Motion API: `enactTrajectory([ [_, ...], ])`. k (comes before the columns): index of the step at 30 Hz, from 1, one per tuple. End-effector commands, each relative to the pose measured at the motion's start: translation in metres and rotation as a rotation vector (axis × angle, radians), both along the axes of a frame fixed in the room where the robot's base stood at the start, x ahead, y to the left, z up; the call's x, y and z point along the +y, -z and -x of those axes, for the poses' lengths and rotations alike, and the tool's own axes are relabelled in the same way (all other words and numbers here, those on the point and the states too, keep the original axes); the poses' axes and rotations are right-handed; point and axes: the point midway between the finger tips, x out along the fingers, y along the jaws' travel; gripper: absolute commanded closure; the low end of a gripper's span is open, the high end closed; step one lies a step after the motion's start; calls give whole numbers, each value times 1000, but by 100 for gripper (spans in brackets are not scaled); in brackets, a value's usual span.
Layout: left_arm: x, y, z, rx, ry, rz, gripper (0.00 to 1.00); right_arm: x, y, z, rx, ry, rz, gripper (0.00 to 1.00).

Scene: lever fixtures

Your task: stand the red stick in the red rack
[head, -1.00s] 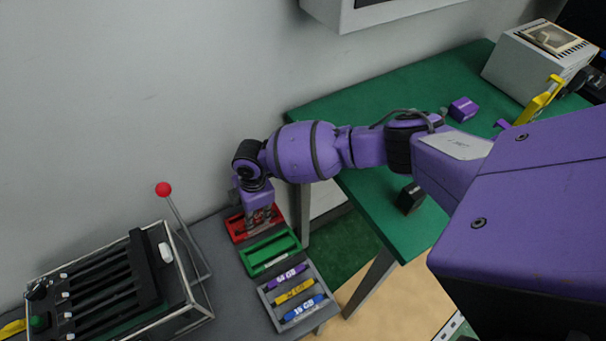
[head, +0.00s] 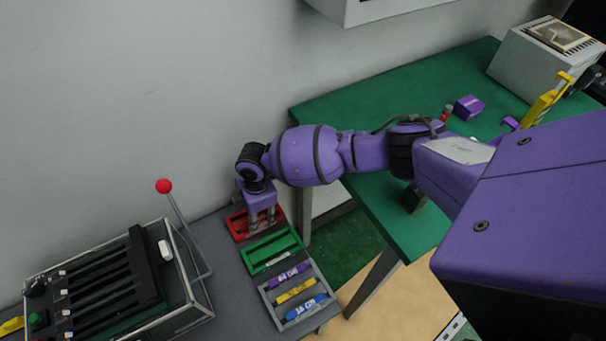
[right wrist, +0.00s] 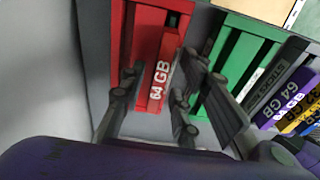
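The red stick, marked 64 GB (right wrist: 160,78), is in the red rack (right wrist: 146,18) in the right wrist view. Its lettered face shows; I cannot tell how deep it sits. In the head view the red rack (head: 238,227) is at the back of the grey bench, partly hidden by my right gripper (head: 262,222). That gripper points down over the rack. In the right wrist view its fingers (right wrist: 160,85) are apart, on both sides of the red stick, with a gap at least on the left. My left gripper is not in view.
A green rack (head: 292,240) stands beside the red one. A grey rack (head: 318,276) in front of it holds purple, yellow and blue sticks. A lever fixture with a red knob (head: 163,186) is at the left. A green table (head: 340,100) stands to the right.

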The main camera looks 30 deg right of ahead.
Motion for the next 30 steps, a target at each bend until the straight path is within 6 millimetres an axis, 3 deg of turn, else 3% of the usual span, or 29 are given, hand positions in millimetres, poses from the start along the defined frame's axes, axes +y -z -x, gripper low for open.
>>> enactTrajectory([
  [11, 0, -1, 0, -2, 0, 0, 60, 0, -8, -3, -5, -1, -1, 66],
  [14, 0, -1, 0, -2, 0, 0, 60, -1, -21, -4, -7, 0, -2, 66],
  [24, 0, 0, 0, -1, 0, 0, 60, -8, -91, -3, -7, -1, -1, 66],
  [30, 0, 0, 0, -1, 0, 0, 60, -11, -116, -2, -5, -1, -1, 66],
])
